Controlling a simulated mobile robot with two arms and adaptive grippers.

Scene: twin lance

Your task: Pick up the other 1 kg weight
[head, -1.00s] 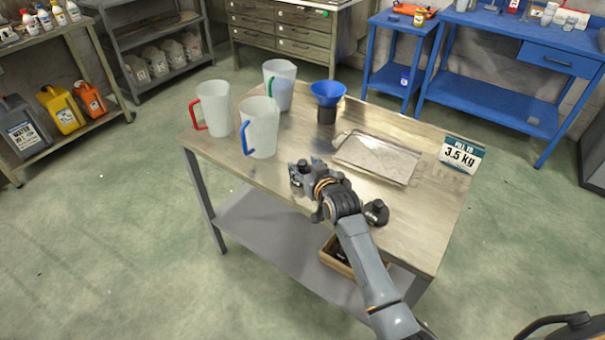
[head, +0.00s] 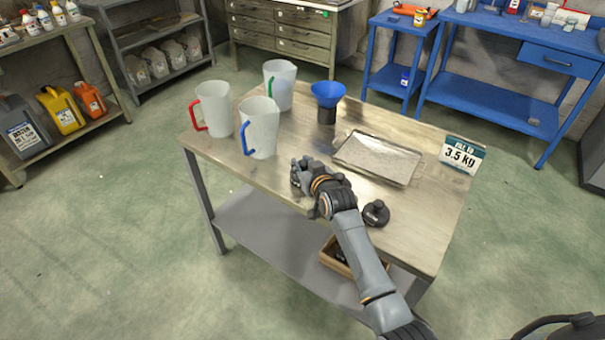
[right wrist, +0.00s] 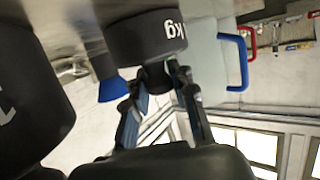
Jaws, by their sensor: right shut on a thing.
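My right gripper (head: 300,172) is at the table's near edge, left of a black weight with a knob (head: 377,212) standing on the tabletop. In the right wrist view the fingers (right wrist: 157,88) are shut on the knob of another black weight (right wrist: 148,38), marked "kg"; its number is not readable. In the head view this weight is mostly hidden by the gripper. I cannot tell whether it still touches the table (head: 425,235). A large black weight also fills the left of the wrist view (right wrist: 25,90). My left gripper is not in view.
Three jugs with red (head: 213,108), blue (head: 260,128) and green (head: 280,85) handles stand at the back left. A wooden box (head: 335,262) sits on the lower shelf.

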